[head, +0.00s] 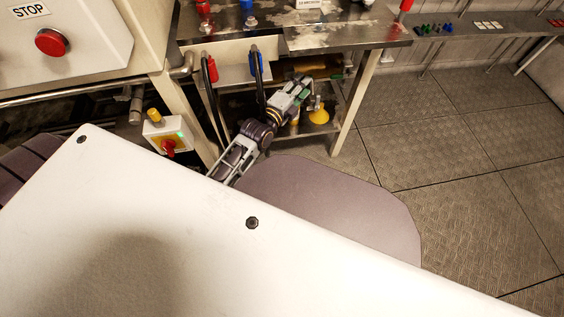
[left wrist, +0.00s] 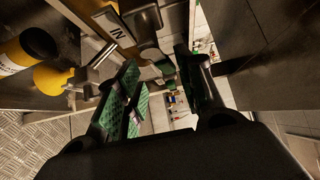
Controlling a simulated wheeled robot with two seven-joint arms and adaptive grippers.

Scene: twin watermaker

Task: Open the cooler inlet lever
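My left gripper (head: 301,88) reaches under the bench in the head view, close to the shelf beneath it. In the left wrist view its green-padded fingers (left wrist: 157,82) are apart. A grey metal lever-like part (left wrist: 150,56) beside that plate reaches toward the gap between the fingers. I cannot tell whether it touches a finger, and I cannot be sure it is the cooler inlet lever. In the head view the gripper and bench hide this spot. My right gripper is not in view.
Yellow rounded parts (left wrist: 40,45) and a metal fitting (left wrist: 92,76) sit left of the fingers. A yellow funnel-shaped part (head: 319,113) stands on the lower shelf. Black hoses (head: 211,85) hang beside my arm. A bench leg (head: 354,105) stands right; the floor beyond is clear.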

